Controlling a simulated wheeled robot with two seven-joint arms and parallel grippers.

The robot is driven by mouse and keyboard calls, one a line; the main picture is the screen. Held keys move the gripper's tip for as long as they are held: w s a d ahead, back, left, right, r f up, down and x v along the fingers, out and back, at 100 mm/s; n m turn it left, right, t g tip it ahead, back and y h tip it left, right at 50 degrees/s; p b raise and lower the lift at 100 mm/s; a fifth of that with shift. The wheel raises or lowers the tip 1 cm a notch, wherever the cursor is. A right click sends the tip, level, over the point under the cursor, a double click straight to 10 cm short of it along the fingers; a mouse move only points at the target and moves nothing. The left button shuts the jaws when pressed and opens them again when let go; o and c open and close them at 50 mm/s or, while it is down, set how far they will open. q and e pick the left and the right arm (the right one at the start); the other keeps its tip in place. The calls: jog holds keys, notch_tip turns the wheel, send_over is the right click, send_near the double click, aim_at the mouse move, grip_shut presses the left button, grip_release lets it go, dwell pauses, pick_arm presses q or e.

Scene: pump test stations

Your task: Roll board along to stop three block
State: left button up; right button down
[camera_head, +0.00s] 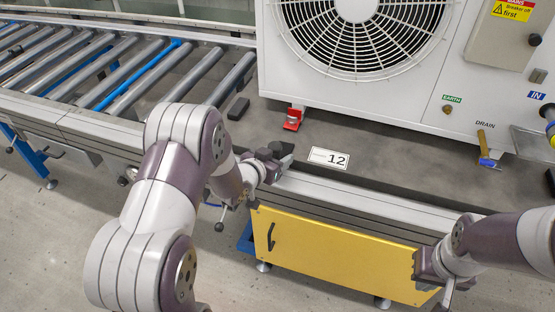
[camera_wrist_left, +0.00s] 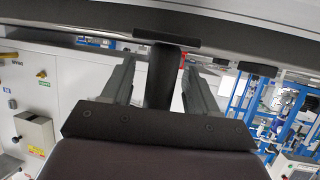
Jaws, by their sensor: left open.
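The board (camera_head: 390,178) is a dark grey slab carrying a large white fan unit (camera_head: 275,65) and a label reading 12 (camera_head: 328,159). My left gripper (camera_head: 277,158) is at the board's near edge, left of the label. In the left wrist view its fingers (camera_wrist_left: 158,68) stand apart on either side of a dark upright post (camera_wrist_left: 160,85); contact cannot be told. A small black block (camera_head: 238,108) lies by the board's left end; I cannot tell whether it is the stop three block. My right gripper (camera_head: 446,288) is low at the right, its fingers partly hidden.
A yellow panel (camera_head: 335,255) with a black handle hangs below the front rail (camera_head: 370,205). A red foot (camera_head: 293,120) supports the unit.

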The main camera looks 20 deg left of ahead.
pick_arm(q)
jog(key=shift+w+d+f, duration=0.2)
jog(key=shift+w, duration=0.35)
grip_shut()
dwell(1.1)
